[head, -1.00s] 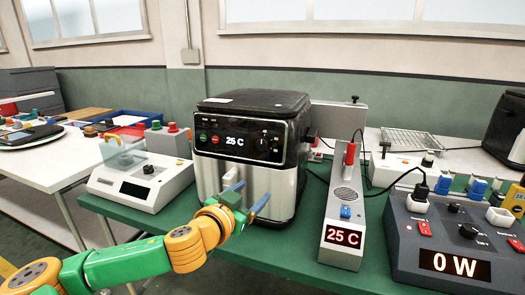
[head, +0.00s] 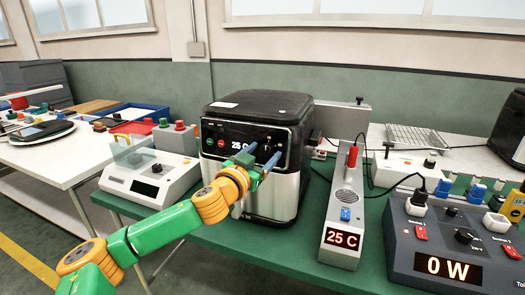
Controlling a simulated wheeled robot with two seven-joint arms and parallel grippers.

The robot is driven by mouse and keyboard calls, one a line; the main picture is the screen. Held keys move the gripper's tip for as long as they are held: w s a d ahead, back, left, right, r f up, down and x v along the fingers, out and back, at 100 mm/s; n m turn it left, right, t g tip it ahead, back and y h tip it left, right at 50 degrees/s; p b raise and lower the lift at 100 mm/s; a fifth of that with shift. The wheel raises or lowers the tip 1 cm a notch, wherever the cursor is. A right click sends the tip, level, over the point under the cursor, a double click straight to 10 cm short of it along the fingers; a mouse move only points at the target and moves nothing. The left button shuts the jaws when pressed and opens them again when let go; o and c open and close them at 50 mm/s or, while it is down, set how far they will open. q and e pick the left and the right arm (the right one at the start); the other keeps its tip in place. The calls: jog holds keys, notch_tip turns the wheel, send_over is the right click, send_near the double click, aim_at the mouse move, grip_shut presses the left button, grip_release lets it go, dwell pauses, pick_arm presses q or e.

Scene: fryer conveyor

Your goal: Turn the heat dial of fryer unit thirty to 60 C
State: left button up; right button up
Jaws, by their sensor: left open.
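The fryer unit (head: 258,110) is a black-topped box with a silver lower front, standing on the green table. Its black front panel has a green and a red button at the left and a lit display (head: 239,145) that reads 25 C, partly covered by a finger. The round dark heat dial (head: 267,148) is on the right of the panel. My left gripper (head: 258,160) is open and empty, its blue fingers pointing at the panel by the dial. I cannot tell whether a finger touches the dial. My right gripper is not in view.
A grey meter with a red-handled probe (head: 341,240) reads 25 C right of the fryer. A dark power unit (head: 405,245) reads 0 W at the far right. A white control box (head: 143,191) stands at the left. Green table (head: 275,245) in front of the fryer is clear.

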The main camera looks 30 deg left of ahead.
pick_arm(q)
grip_shut()
jog(key=m+p, duration=0.1)
jog(key=m, duration=0.1)
jog(key=m+p, duration=0.2)
jog(key=m+h+p, duration=0.1)
jog(key=m, duration=0.1)
jog(key=shift+a+r+p, duration=0.1)
jog(key=shift+r+p, duration=0.2)
jog(key=shift+p, duration=0.1)
jog(key=m+g+p, duration=0.1)
jog(key=m+p, duration=0.2)
jog(key=m, duration=0.1)
jog(key=shift+p, duration=0.3)
jog(key=shift+f+m+p, duration=0.15)
jog(key=shift+m+p, duration=0.8)
jog(key=shift+m, duration=0.25)
